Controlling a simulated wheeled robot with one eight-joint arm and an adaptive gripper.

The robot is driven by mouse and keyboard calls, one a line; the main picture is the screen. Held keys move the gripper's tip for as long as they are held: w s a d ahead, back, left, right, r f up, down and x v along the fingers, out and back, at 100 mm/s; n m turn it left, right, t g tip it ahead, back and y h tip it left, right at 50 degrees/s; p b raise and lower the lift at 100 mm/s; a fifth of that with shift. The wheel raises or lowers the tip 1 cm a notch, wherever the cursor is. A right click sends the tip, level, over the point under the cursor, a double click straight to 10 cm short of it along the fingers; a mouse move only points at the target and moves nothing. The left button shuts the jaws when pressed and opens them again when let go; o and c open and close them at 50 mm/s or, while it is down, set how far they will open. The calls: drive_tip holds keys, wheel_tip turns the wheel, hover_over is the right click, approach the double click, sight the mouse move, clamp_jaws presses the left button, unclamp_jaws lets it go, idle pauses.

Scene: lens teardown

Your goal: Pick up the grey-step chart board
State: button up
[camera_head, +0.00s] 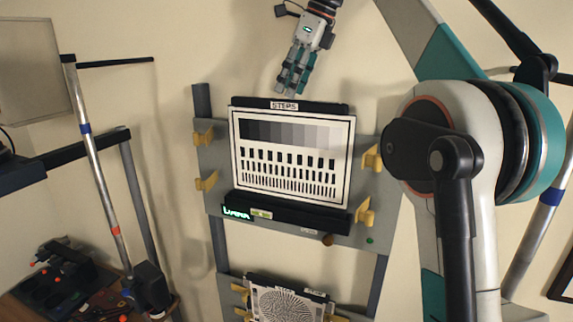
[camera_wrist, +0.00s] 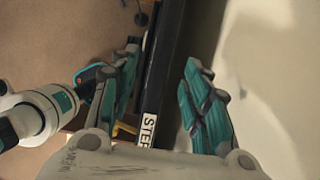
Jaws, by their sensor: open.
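The grey-step chart board (camera_head: 292,155) stands upright on a grey wall rack in the head view. It has a row of grey patches, rows of black bars and a black top strip labelled STEPS. My gripper (camera_head: 291,90) points down just above the middle of its top edge, fingers apart and empty. In the wrist view the board shows edge-on as a dark strip with the STEPS label (camera_wrist: 149,115), lined up between the two teal fingers of my gripper (camera_wrist: 160,70). I cannot tell whether the fingertips overlap its edge.
Yellow clips (camera_head: 372,158) flank the board on both sides, and a black ledge (camera_head: 285,212) runs below it. A second chart with a radial pattern (camera_head: 288,304) sits lower on the rack. A metal stand (camera_head: 95,150) and a cluttered bench (camera_head: 75,285) are at left.

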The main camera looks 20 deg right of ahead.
sight(286, 103)
drive_tip(key=shift+x, duration=2.7)
drive_tip(key=shift+d+f, duration=0.1)
drive_tip(key=shift+d, duration=0.05)
drive_tip(key=shift+s, duration=0.1)
clamp_jaws()
